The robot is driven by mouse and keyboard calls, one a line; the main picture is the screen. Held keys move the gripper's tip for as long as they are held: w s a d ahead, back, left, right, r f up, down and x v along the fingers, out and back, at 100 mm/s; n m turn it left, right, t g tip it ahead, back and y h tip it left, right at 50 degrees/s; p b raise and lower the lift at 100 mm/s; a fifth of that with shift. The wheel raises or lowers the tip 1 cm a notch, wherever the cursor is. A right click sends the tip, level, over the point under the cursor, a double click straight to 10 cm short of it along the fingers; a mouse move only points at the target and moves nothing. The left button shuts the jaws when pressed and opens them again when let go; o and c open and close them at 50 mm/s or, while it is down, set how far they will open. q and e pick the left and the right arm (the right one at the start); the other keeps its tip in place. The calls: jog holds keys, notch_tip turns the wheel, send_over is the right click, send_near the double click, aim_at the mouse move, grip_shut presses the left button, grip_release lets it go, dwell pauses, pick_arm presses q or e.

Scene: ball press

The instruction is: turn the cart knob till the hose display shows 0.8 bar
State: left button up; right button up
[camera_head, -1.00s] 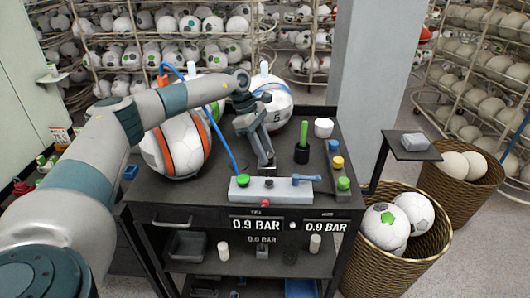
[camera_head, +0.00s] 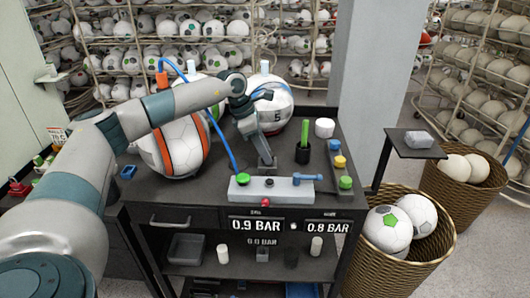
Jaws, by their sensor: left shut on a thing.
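The dark cart (camera_head: 190,197) carries a grey control block (camera_head: 297,191) on its front top edge. My left gripper (camera_head: 268,172) points down at the block and is shut on the small cart knob (camera_head: 269,183), which the fingers mostly hide. Two displays sit on the cart's front: the left display (camera_head: 256,225) reads 0.9 BAR, and the right display (camera_head: 327,228) reads 0.8 BAR. The small labels above them are too small to read. A blue hose (camera_head: 222,142) runs from the orange-striped ball (camera_head: 181,146) to the block. My right gripper is not in view.
The block also bears a green button (camera_head: 243,180) and a blue lever (camera_head: 308,178); a red button (camera_head: 266,203) is in front. A green-handled tool (camera_head: 304,134) and a white cup (camera_head: 324,127) stand behind. Wicker baskets (camera_head: 400,265) with balls stand to the right.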

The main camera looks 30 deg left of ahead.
pick_arm(q)
jog(key=shift+r, duration=0.1)
jog(key=o, duration=1.1)
jog(key=shift+c, duration=0.2)
jog(key=shift+s+a+r, duration=0.1)
jog(key=shift+a+r, duration=0.1)
jog(key=shift+r, duration=0.15)
jog(key=b+v, duration=0.5)
jog(key=v, duration=1.1)
jog(key=shift+r, duration=0.3)
jog(key=shift+s+f, duration=0.1)
